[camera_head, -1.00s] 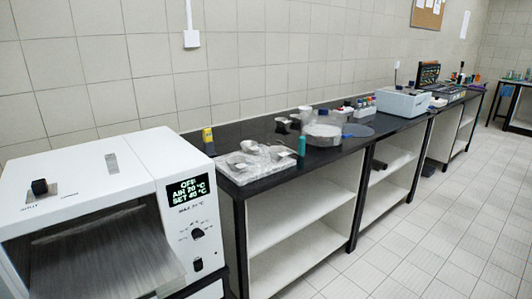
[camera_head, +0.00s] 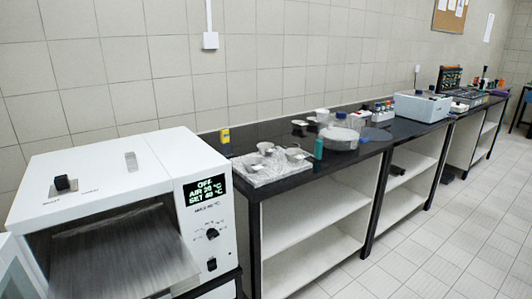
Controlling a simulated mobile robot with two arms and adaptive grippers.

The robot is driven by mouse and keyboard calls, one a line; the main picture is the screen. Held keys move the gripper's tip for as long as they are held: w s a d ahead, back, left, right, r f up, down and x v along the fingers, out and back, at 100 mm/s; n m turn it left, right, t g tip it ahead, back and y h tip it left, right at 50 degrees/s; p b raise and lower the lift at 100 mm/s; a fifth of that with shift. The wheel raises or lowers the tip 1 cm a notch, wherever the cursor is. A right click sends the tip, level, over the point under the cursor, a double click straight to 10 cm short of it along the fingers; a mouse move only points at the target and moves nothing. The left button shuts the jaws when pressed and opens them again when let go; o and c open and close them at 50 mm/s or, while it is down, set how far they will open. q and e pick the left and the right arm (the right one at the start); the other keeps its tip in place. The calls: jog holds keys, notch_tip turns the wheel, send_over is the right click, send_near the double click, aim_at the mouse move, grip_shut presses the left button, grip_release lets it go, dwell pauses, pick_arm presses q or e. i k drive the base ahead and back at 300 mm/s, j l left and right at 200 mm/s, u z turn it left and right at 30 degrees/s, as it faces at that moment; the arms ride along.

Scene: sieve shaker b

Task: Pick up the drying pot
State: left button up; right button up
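Several small metallic pots or dishes stand on a pale, crumpled-looking tray (camera_head: 250,183) on the black bench. One silvery pot (camera_head: 265,147) is at the tray's back, and another dish (camera_head: 293,153) is at its right. I cannot tell which vessel is the drying pot. A white oven (camera_head: 105,170) fills the left foreground. Its display reads OFF, with air and set temperatures, and its front is open onto a grey, dim interior. Neither of my grippers shows in this view.
A round clear-sided sieve or dish (camera_head: 340,138) and bottles are further right, then a pale blue box-shaped device (camera_head: 422,107).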

aim_at(296, 157)
jog(key=i+l, duration=0.3)
jog(key=i, duration=0.25)
jog(key=i+l, duration=0.25)
jog(key=i, duration=0.25)
jog(key=i+l, duration=0.3)
jog(key=i, duration=0.25)
jog(key=i+l, duration=0.3)
jog(key=i, duration=0.2)
jog(key=j+u, duration=0.05)
